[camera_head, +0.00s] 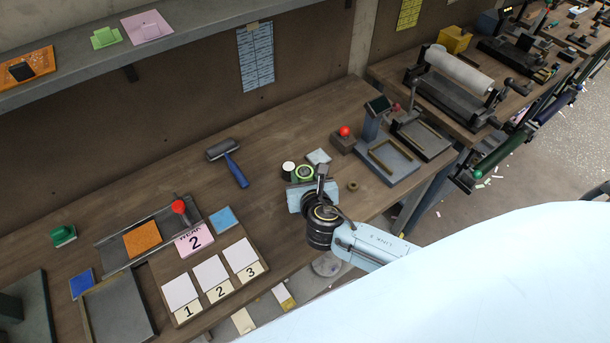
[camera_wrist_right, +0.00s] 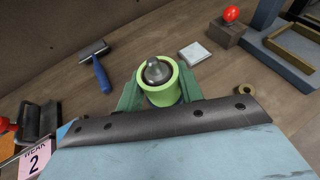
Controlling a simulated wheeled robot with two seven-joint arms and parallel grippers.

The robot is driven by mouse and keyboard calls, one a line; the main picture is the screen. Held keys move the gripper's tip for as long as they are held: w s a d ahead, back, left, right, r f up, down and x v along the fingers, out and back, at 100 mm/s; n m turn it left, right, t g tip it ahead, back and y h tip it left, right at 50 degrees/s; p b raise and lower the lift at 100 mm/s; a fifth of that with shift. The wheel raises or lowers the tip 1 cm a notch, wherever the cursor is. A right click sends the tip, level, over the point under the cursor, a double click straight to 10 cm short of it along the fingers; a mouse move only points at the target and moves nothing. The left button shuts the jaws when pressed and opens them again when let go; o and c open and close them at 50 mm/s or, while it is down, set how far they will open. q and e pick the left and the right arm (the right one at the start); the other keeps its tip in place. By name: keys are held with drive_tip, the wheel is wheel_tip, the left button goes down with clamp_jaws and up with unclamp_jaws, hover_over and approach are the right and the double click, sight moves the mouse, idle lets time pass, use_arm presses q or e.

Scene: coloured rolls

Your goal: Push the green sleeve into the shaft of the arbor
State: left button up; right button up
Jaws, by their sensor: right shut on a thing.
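The green sleeve (camera_wrist_right: 165,97) is a light green ring in the right wrist view. It also shows small in the head view (camera_head: 304,174). The grey metal tip of the arbor's shaft (camera_wrist_right: 156,70) stands up inside the ring, so the sleeve is around the shaft. How far down it sits, and the arbor's lower part, are hidden. My right gripper (camera_wrist_right: 160,88) is shut on the sleeve, with a dark green finger on either side. In the head view the right gripper (camera_head: 304,182) hangs over the bench's front part. My left gripper is not in view.
A small black cylinder with a white top (camera_head: 288,168) is just left of the sleeve. A brass ring (camera_head: 352,185), pale square block (camera_head: 318,156), red-knobbed block (camera_head: 343,142) and blue-handled roller (camera_head: 233,165) lie around. A numbered board (camera_head: 207,300) is left. Bare bench lies between.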

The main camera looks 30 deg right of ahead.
drive_tip(key=o, duration=1)
drive_tip(key=shift+o, duration=0.2)
drive_tip(key=v, duration=1.3)
drive_tip(key=shift+s, duration=0.2)
drive_tip(key=shift+a+r, duration=0.1)
